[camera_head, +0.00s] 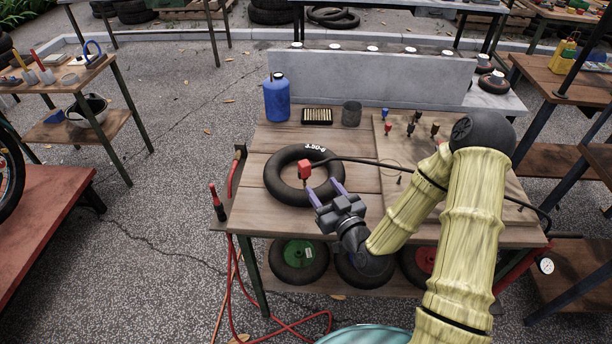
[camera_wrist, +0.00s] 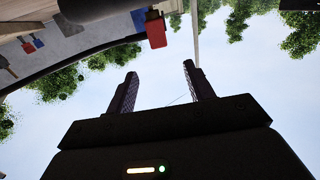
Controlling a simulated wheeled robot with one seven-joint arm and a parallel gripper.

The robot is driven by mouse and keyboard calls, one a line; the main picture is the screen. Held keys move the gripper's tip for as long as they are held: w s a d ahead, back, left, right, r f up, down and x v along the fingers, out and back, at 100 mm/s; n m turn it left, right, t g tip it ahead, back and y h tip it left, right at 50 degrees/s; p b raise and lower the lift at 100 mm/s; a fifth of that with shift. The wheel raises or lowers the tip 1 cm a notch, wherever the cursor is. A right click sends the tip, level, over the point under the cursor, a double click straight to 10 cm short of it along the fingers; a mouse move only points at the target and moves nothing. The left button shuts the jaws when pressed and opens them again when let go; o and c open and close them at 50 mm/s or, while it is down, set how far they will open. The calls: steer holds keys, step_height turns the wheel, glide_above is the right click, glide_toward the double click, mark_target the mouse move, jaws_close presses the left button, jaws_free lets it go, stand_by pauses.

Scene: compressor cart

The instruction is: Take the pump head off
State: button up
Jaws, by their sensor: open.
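The red pump head (camera_head: 304,170) sits at the inner edge of the black inner tube (camera_head: 274,181), at the end of a black hose (camera_head: 355,161). The tube lies flat on the cart's wooden top. In the wrist view the red pump head (camera_wrist: 156,30) shows beyond and between my fingertips, nearer the upper middle. My gripper (camera_head: 327,191) is open and empty, with its two purple fingers pointing toward the pump head from the front right. The fingers are apart from the head. The valve under the head is hidden.
A board with several coloured pegs (camera_head: 411,128) lies at the right. A red-handled tool (camera_head: 217,203) is at the cart's left edge.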

mark_target(309, 170)
steer(key=x, duration=0.7)
steer(key=shift+w+a+r+b, duration=0.1)
steer(key=shift+w+a+b, duration=0.1)
steer(key=shift+w+b, duration=0.15)
steer(key=shift+w+a, duration=0.15)
steer(key=shift+w, duration=0.1)
steer(key=shift+f+p+x, duration=0.15)
steer(key=shift+p+x, duration=0.1)
steer(key=shift+x, duration=1)
steer(key=shift+f+p+x, duration=0.15)
steer(key=shift+p+x, duration=0.05)
steer(key=shift+x, duration=1.1)
steer(key=shift+c, duration=0.2)
steer(key=c, duration=1)
steer(key=shift+c, duration=0.2)
